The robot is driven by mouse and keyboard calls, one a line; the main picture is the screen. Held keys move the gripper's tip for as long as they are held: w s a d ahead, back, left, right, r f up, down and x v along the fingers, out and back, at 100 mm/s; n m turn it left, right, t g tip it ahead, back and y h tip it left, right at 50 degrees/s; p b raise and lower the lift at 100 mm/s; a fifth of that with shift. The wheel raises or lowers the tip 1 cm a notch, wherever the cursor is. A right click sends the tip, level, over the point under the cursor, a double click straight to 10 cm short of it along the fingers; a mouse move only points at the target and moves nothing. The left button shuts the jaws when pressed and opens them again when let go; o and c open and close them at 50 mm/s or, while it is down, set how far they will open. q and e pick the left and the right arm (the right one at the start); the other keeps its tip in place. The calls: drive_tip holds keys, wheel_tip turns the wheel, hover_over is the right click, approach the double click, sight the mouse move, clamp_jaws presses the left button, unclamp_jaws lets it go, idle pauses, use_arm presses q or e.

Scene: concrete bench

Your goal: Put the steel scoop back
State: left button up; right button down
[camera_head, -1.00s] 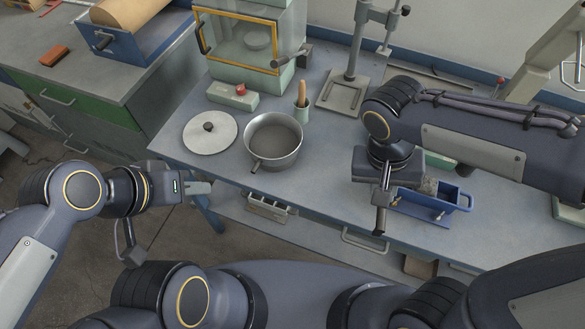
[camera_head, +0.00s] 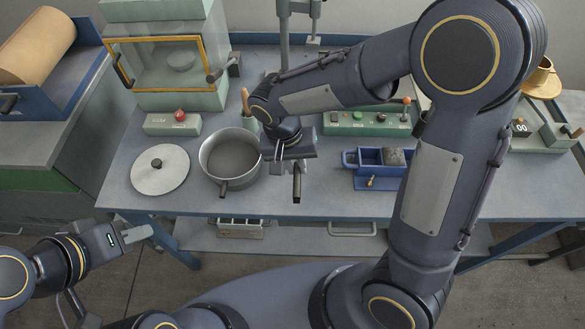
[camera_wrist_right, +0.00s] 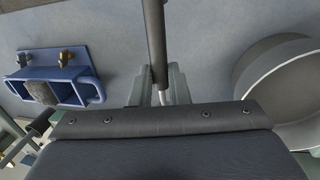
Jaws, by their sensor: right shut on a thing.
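My right gripper (camera_head: 287,165) is over the bench, just right of the steel pot (camera_head: 222,183). It is shut on a thin tool with a dark handle (camera_head: 297,188), which I take for the steel scoop. In the right wrist view the dark handle (camera_wrist_right: 156,45) stands out from the jaws, with a short bright metal neck (camera_wrist_right: 163,96) between the fingers. The scoop's bowl is hidden. My left gripper (camera_head: 138,235) is off the bench's front edge at the lower left, apparently empty; its finger gap is unclear.
A blue caddy (camera_head: 363,183) holding a grey block (camera_head: 394,157) stands to the right. A round lid (camera_head: 160,181) lies left of the pot. A green control box (camera_head: 368,121) and a glass-fronted cabinet (camera_head: 151,99) stand behind. Bench surface between gripper and caddy is clear.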

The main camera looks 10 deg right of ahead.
drive_tip(key=shift+w+a+f, duration=0.1)
drive_tip(key=shift+w+f, duration=0.4)
drive_tip(key=shift+f, duration=0.1)
drive_tip(key=shift+w+f, duration=0.2)
drive_tip(key=shift+f, duration=1.55)
drive_tip(key=shift+f, duration=0.25)
drive_tip(key=c, duration=1.4)
unclamp_jaws()
drive_tip(key=shift+r, duration=0.1)
drive_tip(key=shift+r, duration=0.1)
